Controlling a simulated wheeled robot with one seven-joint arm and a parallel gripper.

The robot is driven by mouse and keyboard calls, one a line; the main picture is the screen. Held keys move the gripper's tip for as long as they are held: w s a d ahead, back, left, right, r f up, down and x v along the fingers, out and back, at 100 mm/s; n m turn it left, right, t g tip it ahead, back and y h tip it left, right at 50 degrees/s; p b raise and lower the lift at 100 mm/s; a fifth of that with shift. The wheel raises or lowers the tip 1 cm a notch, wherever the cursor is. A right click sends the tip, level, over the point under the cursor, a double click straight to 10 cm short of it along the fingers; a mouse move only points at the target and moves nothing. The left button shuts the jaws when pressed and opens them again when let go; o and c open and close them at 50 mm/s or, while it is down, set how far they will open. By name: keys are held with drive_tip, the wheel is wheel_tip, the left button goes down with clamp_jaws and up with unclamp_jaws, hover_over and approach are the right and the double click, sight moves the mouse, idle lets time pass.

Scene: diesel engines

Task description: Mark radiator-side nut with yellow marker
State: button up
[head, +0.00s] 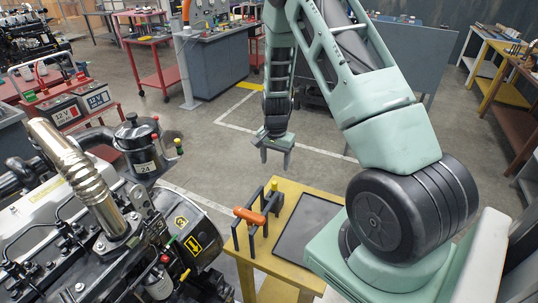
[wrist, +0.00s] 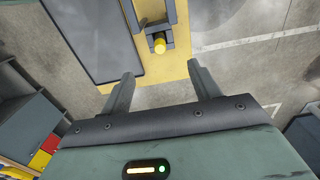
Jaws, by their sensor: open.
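A yellow marker stands in a dark holder on a small yellow table (head: 258,252); its yellow top (head: 274,186) shows in the head view. In the wrist view the marker's yellow top (wrist: 159,44) lies ahead of and between my fingers, apart from them. My gripper (head: 275,156) is open and empty, pointing down beyond the far edge of the table; its fingers (wrist: 162,75) also show in the wrist view. The engine (head: 110,235) fills the lower left of the head view. I cannot tell which of its nuts is the radiator-side one.
An orange-handled tool (head: 249,215) sits in the holder beside the marker. A dark mat (head: 308,228) covers the table's right part. A dark canister labelled 24 (head: 140,150) stands beyond the engine. The floor (head: 225,165) behind the table is clear; workbenches stand farther back.

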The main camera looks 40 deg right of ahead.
sight(274, 182)
drive_tip(key=shift+f+b, duration=3.75)
drive_tip(key=shift+f, duration=1.65)
clamp_jaws()
drive_tip(key=shift+r, duration=0.15)
wheel_tip(274, 182, up, 9)
drive_tip(key=p, duration=0.6)
drive_tip(key=shift+s, duration=0.1)
